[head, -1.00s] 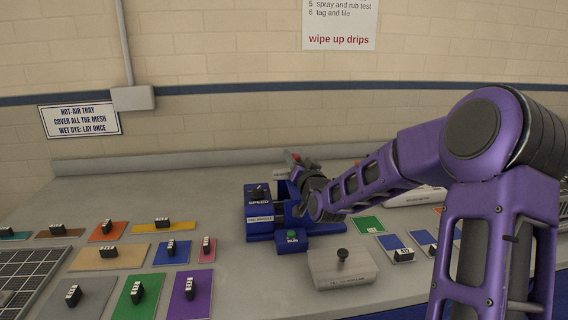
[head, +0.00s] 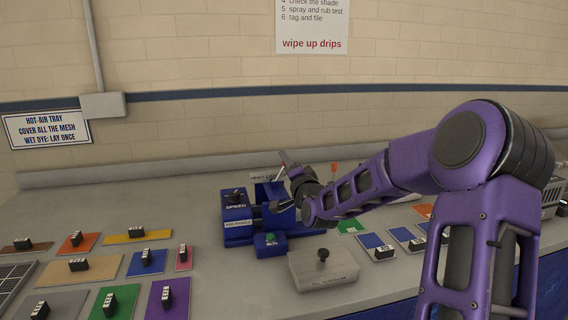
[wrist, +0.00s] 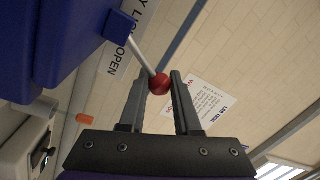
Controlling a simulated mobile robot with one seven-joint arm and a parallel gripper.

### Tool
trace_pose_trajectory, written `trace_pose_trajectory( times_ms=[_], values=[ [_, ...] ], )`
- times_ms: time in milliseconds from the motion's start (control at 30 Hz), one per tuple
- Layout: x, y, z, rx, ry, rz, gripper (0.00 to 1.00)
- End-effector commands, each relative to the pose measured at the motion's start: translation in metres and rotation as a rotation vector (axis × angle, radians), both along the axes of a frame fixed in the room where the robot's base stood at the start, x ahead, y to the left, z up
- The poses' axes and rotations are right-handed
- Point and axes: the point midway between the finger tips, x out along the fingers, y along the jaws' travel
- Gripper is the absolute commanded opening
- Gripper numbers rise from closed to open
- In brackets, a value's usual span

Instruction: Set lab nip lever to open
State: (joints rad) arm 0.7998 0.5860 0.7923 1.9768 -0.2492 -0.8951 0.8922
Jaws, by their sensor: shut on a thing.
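The lab nip lever is a thin metal rod (wrist: 141,54) with a red ball knob (wrist: 159,84), seen in the wrist view. It rises from a blue block on the blue nip unit, whose speed box (head: 236,207) shows in the head view. My gripper (wrist: 162,79) is shut on the red knob, with one dark finger on each side of it. In the head view my gripper (head: 287,166) is at the back right of the blue unit; the knob is hard to make out there. A label with the word OPEN (wrist: 112,68) lies beside the rod.
A green RUN button (head: 270,239) sits on a blue box in front of the unit. A grey block with a dark knob (head: 323,270) stands at the front. Several coloured swatches with black clips lie left and right. The brick wall (head: 190,50) is behind.

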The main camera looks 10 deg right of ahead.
Motion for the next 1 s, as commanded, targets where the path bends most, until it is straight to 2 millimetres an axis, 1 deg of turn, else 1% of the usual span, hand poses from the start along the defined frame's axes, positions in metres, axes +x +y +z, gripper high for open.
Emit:
trace_pose_trajectory(
  times_ms=[533,567,700,733,1000],
  values=[
    [0.0002,-0.0025,-0.0008,0.028,-0.001,-0.002,0.0],
    [0.0002,-0.0025,-0.0009,0.028,0.0,-0.003,0.35],
    [0.0002,-0.0023,-0.0009,0.026,0.0,-0.002,0.6],
    [0.0001,-0.0022,-0.0009,0.026,0.0,-0.002,0.61],
    [-0.0006,-0.0019,-0.0009,0.024,0.0,-0.001,0.61]
  ],
)
